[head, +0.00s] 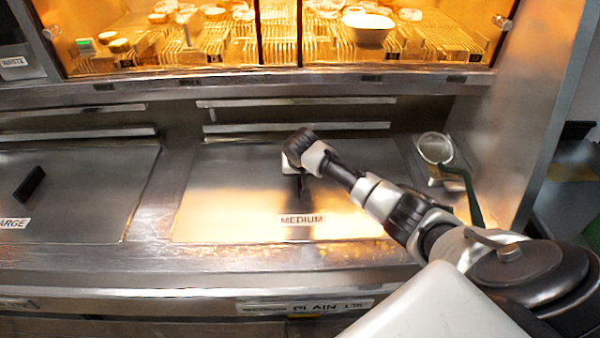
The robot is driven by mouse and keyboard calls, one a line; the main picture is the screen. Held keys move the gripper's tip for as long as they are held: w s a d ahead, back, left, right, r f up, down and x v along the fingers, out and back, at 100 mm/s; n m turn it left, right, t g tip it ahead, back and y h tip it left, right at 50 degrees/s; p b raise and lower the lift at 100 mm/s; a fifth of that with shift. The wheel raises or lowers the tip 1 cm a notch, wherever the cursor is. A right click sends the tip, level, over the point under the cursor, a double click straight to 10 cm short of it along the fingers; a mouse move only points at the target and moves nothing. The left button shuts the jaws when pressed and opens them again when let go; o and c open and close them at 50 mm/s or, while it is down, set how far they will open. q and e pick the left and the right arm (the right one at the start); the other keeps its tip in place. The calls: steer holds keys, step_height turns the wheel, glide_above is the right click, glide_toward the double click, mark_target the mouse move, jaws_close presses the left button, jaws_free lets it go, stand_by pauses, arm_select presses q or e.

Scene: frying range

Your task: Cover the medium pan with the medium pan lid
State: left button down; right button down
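The medium pan lid (235,205) is a flat steel plate with a "MEDIUM" label at its front edge. It appears to lie flat over the medium pan's opening, and the pan itself is hidden beneath it. My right arm comes in from the right, and its gripper (298,178) is over the middle of the lid. A dark upright piece below the gripper is the lid handle or a fingertip; I cannot tell which. Whether the fingers are closed is hidden by the wrist. My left gripper is not in view.
A large lid (85,190) with a black handle lies to the left. A round strainer (436,148) with a green handle (470,190) stands at the right. A lit warming cabinet (280,40) with food and a white bowl (367,29) is behind. A steel wall bounds the right.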

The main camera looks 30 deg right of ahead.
steer(key=shift+s+a+f, duration=0.1)
steer(key=shift+s+f, duration=0.05)
steer(key=shift+f, duration=0.15)
steer(key=c, duration=0.8)
jaws_free()
steer(key=shift+o, duration=0.2)
steer(key=shift+r, duration=0.1)
steer(key=shift+r, duration=0.15)
step_height(320, 180, up, 7)
steer(key=p, duration=0.7)
steer(key=shift+p, duration=0.4)
steer(key=shift+f, duration=0.2)
